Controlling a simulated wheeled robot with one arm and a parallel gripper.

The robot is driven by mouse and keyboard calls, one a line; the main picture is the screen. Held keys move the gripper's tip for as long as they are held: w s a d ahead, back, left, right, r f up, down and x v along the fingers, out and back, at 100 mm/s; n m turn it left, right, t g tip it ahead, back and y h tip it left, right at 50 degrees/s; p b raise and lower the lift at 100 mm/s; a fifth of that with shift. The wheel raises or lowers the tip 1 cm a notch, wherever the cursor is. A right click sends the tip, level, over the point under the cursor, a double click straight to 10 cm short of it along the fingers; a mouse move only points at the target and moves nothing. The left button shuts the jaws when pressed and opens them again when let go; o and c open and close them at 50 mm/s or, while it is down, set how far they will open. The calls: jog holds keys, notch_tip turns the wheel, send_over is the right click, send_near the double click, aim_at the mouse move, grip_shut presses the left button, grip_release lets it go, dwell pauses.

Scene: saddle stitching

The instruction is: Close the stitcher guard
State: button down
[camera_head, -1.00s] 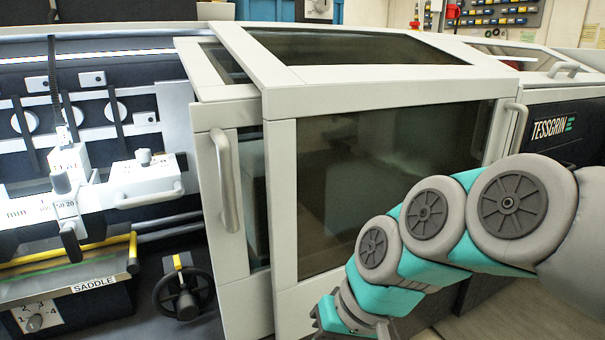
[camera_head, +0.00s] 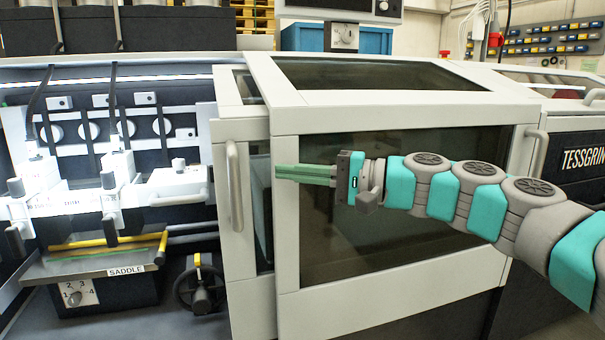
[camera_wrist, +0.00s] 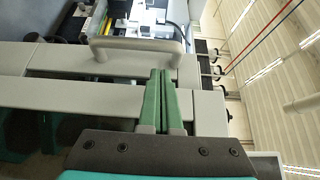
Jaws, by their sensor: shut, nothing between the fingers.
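The stitcher guard (camera_head: 241,130) is a pale grey framed panel with a narrow dark window. It is slid to the right, partly behind a larger windowed cover, and the stitching area on its left is exposed. Its upright bar handle (camera_head: 236,186) also shows in the wrist view (camera_wrist: 135,47). My gripper (camera_head: 278,172) has long green fingers, shut and empty, pointing left in front of the larger cover. The tips are right of the handle and apart from it in the head view. In the wrist view the fingertips (camera_wrist: 161,72) end close to the handle; the exact gap is unclear.
The larger cover (camera_head: 400,295) with dark glass stands behind my arm. The exposed bay holds white stitching heads (camera_head: 115,190), a yellow bar (camera_head: 110,242), a SADDLE-labelled tray (camera_head: 75,267) and a black handwheel (camera_head: 200,288). Another handle (camera_head: 536,155) is at the right.

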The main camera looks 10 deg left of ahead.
aim_at(258, 169)
jog(key=a, duration=0.6)
jog(key=shift+w, duration=0.1)
jog(key=shift+a, duration=0.1)
jog(key=s+a+p, duration=0.1)
jog(key=s+a, duration=1)
jog(key=a, duration=0.6)
jog(key=s+a+p, duration=0.2)
jog(key=s+a, duration=0.9)
jog(key=a, duration=0.7)
jog(key=s+a+p, duration=0.2)
jog(key=s+a, duration=0.9)
jog(key=a, duration=0.7)
jog(key=shift+a, duration=0.25)
jog(key=shift+s, duration=0.1)
